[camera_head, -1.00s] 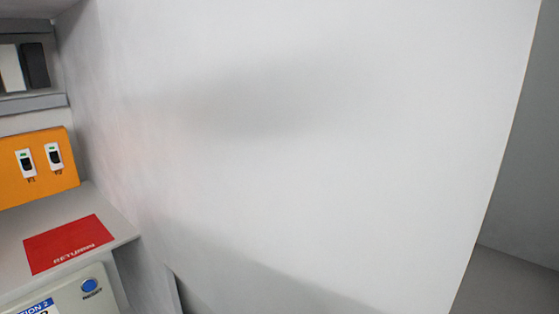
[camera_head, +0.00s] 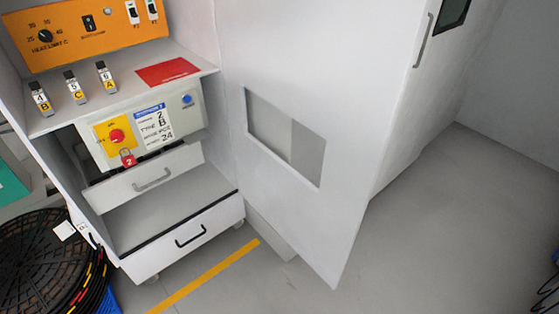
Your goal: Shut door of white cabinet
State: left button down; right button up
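A white door panel (camera_head: 300,215) stands swung out in the middle of the head view, with a small rectangular window opening (camera_head: 285,138) in it. Its lower corner reaches out over the floor. It stands at the right side of the white station (camera_head: 205,175) and hides what is behind it. Further right, a white surface with a vertical grey handle (camera_head: 424,40) and a dark window (camera_head: 453,14) shows; I cannot tell whether it belongs to the same cabinet. Neither of my grippers is in view.
The station has an orange panel (camera_head: 90,35), a red mat (camera_head: 168,72), a control box (camera_head: 150,130) and a lower drawer (camera_head: 185,237) pulled out. Black reels (camera_head: 50,265) stand at the left. The grey floor (camera_head: 450,220) at right is clear, apart from cables at the far edge.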

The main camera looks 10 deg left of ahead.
aim_at(341, 69)
jog(key=u, duration=0.4)
jog(key=k+u, duration=0.15)
jog(key=u, duration=0.7)
jog(key=k+j+u, duration=0.1)
jog(key=u, duration=0.3)
jog(key=l+u, duration=0.5)
jog(key=l, duration=3.2)
jog(key=k+l, duration=0.2)
jog(key=k, duration=0.15)
jog(key=k+l+u, duration=0.1)
jog(key=k+l, duration=0.1)
jog(key=k, duration=0.1)
